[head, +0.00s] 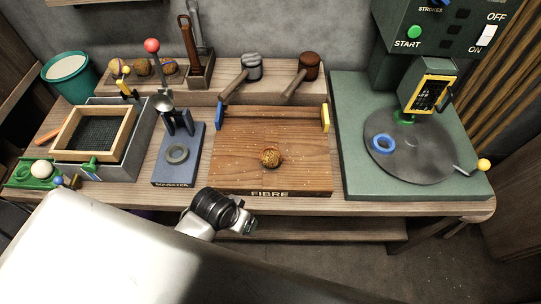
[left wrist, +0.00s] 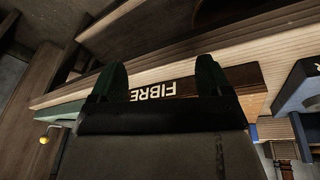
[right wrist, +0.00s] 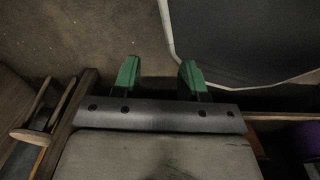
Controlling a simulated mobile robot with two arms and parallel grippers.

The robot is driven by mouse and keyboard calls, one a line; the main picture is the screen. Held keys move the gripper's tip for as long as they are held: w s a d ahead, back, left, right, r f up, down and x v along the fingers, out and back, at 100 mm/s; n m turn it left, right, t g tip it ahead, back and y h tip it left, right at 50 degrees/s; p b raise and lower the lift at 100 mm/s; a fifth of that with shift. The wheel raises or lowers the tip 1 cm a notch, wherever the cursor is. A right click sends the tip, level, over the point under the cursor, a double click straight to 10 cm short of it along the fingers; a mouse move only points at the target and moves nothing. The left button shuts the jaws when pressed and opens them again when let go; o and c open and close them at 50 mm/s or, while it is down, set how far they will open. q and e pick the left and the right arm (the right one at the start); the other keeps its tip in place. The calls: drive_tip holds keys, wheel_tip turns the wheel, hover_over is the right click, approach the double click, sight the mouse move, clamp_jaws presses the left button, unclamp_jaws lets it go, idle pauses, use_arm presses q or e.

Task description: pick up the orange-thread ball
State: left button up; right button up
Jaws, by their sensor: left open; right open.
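Three thread-wound balls sit in a row on the back ledge in the head view: a left ball (head: 118,66), a middle ball (head: 141,67) and a right ball (head: 168,66). They are too small to tell surely which has orange thread. A brown, gold-flecked ball (head: 270,157) rests on the wooden FIBRE board (head: 235,172). My left gripper (head: 250,226) is in front of the board's front edge, empty and apart from the balls. Its open fingers (left wrist: 160,80) face the FIBRE lettering. My right gripper (right wrist: 160,75) is open and empty above the floor, outside the head view.
A blue stand with a grey ring (head: 177,153) and a framed sieve box (head: 75,155) stand left of the board. A green machine with a round plate (head: 412,165) fills the right. A pale ball (head: 41,169) lies far left.

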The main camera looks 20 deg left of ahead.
use_arm(q)
wheel_tip(320, 180, up, 4)
drive_tip(key=w+d+r, duration=0.1)
drive_tip(key=w+d, duration=0.1)
drive_tip(key=w, duration=0.1)
wheel_tip(320, 180, up, 7)
drive_tip(key=n+g, duration=0.3)
hover_over(268, 152)
drive_tip(key=a, duration=0.1)
drive_tip(key=shift+w+r+h, duration=0.1)
drive_tip(key=shift+r+h, duration=0.05)
drive_tip(key=shift+h, duration=0.25)
drive_tip(key=shift+w+a, duration=0.1)
drive_tip(key=shift+w, duration=0.05)
drive_tip(key=f, duration=0.2)
drive_tip(key=d+f, duration=0.1)
drive_tip(key=f, duration=0.7)
drive_tip(key=shift+s+d+f+p, duration=0.1)
drive_tip(key=shift+s+d+p, duration=0.1)
drive_tip(key=shift+d+p, duration=0.15)
drive_tip(key=c, duration=0.7)
